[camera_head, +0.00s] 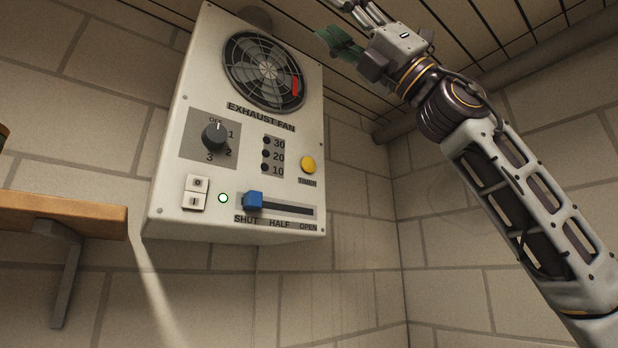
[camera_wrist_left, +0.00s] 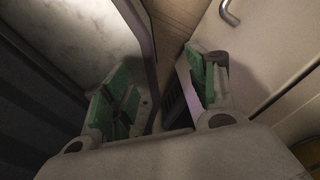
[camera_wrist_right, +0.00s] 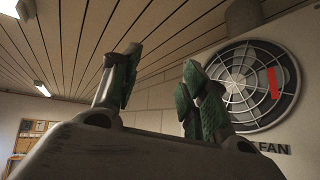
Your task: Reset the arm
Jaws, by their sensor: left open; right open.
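My right arm reaches up from the lower right in the head view. Its gripper (camera_head: 338,26) is at the top, to the right of the exhaust fan box (camera_head: 235,175) and apart from it. In the right wrist view this gripper (camera_wrist_right: 160,82) has its two green-padded fingers spread, with nothing between them. My left gripper is outside the head view. In the left wrist view the left gripper (camera_wrist_left: 163,92) has its green-padded fingers apart; a dark bar and pale surfaces show beyond them, and I see nothing held.
The wall box has a fan grille (camera_head: 265,70), dial (camera_head: 214,136) pointing near OFF, rocker switch (camera_head: 195,193), lit green lamp (camera_head: 223,198), yellow timer button (camera_head: 308,164) and blue slider (camera_head: 254,200) at SHUT. A wooden shelf (camera_head: 60,211) is left. Wall right of the box is bare.

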